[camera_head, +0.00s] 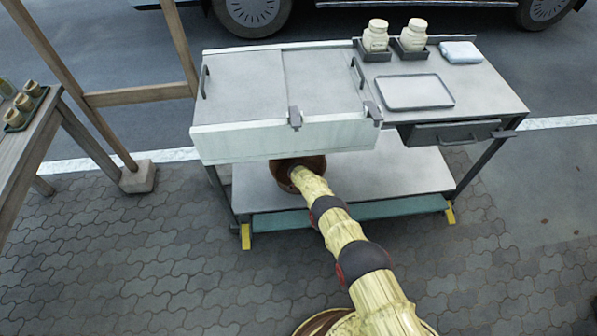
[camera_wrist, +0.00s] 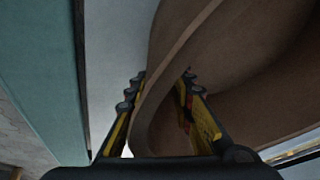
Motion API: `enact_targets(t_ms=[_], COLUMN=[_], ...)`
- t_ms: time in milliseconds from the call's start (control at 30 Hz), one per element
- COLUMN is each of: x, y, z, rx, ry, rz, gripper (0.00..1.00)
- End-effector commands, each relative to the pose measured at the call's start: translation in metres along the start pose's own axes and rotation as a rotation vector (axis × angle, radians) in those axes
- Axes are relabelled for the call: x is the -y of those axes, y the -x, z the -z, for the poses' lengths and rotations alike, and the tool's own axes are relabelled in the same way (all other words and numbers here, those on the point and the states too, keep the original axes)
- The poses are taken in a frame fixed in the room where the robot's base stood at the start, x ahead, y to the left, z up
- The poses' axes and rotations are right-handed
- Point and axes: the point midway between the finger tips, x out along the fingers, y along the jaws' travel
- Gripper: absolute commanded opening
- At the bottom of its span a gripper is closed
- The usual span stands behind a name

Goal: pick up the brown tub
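The brown tub (camera_head: 280,174) stands on the lower shelf of the grey cart, partly under the white front panel. My arm reaches down over it, and my gripper's fingers are hidden there in the head view. In the wrist view the tub (camera_wrist: 245,75) fills the middle and right. My gripper (camera_wrist: 162,82) is open, its two fingers apart. The tub's curved rim and wall run between them, with one finger on the outer side and one on the inner side. I see no clear grip on the wall.
The lower shelf (camera_head: 405,170) is bare to the right of the tub. The white front panel (camera_head: 285,139) hangs just above the tub. A wooden table (camera_head: 25,140) stands left.

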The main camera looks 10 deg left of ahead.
Motion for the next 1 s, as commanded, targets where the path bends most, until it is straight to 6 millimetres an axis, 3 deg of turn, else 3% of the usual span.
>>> enact_targets(t_ms=[367,1000], x=[-0.0003,0.0014], y=[-0.0002,0.0008], z=[0.0001,0.0009], rx=[0.0,0.0], ry=[0.0,-0.001], rz=[0.0,0.002], gripper=[0.0,0.0])
